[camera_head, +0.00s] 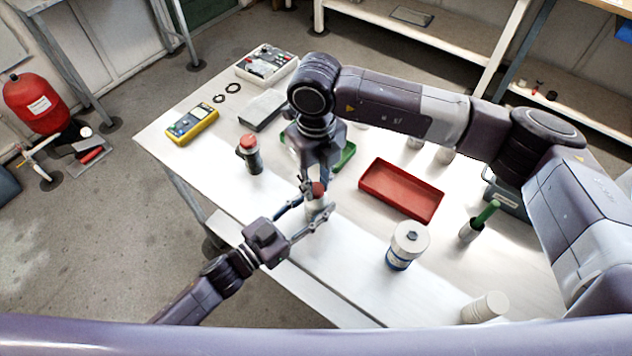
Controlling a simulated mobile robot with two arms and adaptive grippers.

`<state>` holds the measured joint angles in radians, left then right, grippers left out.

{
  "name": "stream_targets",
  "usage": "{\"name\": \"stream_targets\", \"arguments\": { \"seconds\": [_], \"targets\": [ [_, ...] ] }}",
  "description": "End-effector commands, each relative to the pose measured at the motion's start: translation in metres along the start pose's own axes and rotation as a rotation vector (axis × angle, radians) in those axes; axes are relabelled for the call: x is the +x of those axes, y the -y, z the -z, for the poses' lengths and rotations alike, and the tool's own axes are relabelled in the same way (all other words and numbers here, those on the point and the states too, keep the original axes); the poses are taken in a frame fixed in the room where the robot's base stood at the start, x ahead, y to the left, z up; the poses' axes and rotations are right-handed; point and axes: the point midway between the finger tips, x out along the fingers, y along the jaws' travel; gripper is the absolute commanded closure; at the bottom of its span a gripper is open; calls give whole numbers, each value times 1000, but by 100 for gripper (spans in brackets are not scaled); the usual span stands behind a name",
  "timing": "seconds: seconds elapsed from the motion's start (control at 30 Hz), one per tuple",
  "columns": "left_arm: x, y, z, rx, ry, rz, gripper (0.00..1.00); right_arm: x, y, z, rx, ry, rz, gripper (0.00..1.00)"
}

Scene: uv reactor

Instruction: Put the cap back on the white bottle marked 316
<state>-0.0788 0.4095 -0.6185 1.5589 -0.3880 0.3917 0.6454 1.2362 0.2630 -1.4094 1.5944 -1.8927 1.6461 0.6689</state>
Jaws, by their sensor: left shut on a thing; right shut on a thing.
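A small white bottle (316,211) stands near the front edge of the white table, between the fingers of my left gripper (314,205). That gripper is shut on the bottle from the front left. The marking on the bottle is too small to read. A red cap (318,188) is at the bottle's mouth, with my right gripper (317,183) shut on it from above. My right gripper partly hides the cap. I cannot tell whether the cap is seated on the bottle or just above it.
A dark bottle with a red top (249,154) stands to the left. A yellow meter (192,124) lies at the far left.

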Motion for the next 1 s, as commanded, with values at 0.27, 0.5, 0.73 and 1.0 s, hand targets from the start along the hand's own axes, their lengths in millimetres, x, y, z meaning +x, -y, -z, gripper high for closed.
{"name": "stream_targets", "arguments": {
  "seconds": [0.27, 0.5, 0.73, 1.0],
  "targets": [
    [0, -2, 0, 0, -2, -3, 100, 0, 1, -1, 485, 3, 0, 100],
    [0, -2, 0, 0, -2, -3, 100, 0, 1, -1, 906, 3, 0, 100],
    [0, -2, 0, 0, -2, -3, 100, 0, 2, 0, 1311, 2, 0, 100],
    [0, -2, 0, 0, -1, -3, 100, 1, 1, 0, 1788, 2, 0, 100]
  ]
}}
